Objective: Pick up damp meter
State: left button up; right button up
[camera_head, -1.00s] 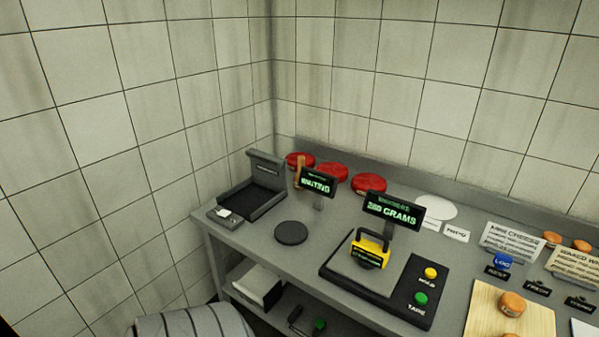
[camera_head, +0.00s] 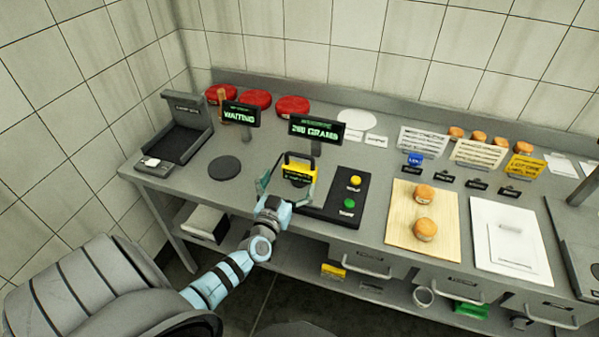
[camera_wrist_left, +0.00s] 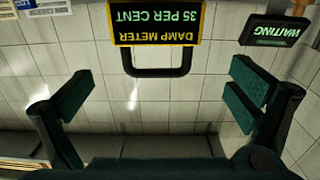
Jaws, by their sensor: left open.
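My right gripper is not in view.
The scale display (camera_head: 317,129) stands behind the meter, and the "WAITING" display (camera_head: 241,116) is to its left. A dark round disc (camera_head: 224,168) lies left. The wooden board (camera_head: 404,222) with small cheeses lies right. Red cheese wheels (camera_head: 292,106) line the back.

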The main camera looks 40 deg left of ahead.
aim_at(297, 172)
pick_arm(q)
jog(key=w+b, duration=0.1)
jog(key=w, duration=0.1)
jog(key=w+a+f+b, duration=0.1)
jog(key=w, duration=0.1)
jog(key=w+a+f+b, duration=0.1)
jog(key=w+b, duration=0.1)
jog(key=w, duration=0.1)
jog(key=shift+f, duration=0.1)
jog(key=shift+w+a, duration=0.1)
jog(key=shift+w, duration=0.25)
jog(key=shift+r, duration=0.2)
jog(key=c, duration=1.3)
jog(key=shift+c, duration=0.2)
jog(key=shift+r, duration=0.15)
